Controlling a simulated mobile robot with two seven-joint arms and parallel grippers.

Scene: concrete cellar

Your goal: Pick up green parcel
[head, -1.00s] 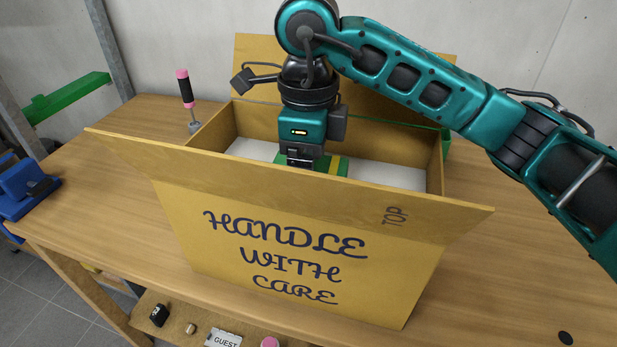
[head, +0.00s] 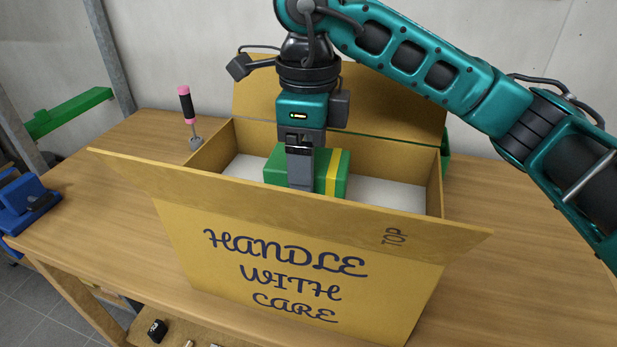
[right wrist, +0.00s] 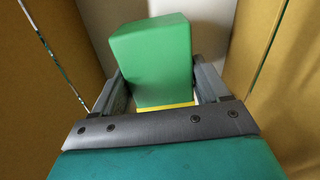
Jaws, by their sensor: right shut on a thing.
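The green parcel (head: 276,165) with a yellow band is inside the open cardboard box (head: 290,262), raised so more of it shows above the front flap. My right gripper (head: 300,180) comes down from above and is shut on the parcel. In the right wrist view the green parcel (right wrist: 152,58) stands between the two fingers (right wrist: 158,95), with a bit of its yellow band near the gripper's palm. The parcel's lower part is hidden by the box's front flap in the head view. My left gripper is not in view.
A blue object (head: 25,195) is at the far left. The table's right side is mostly clear.

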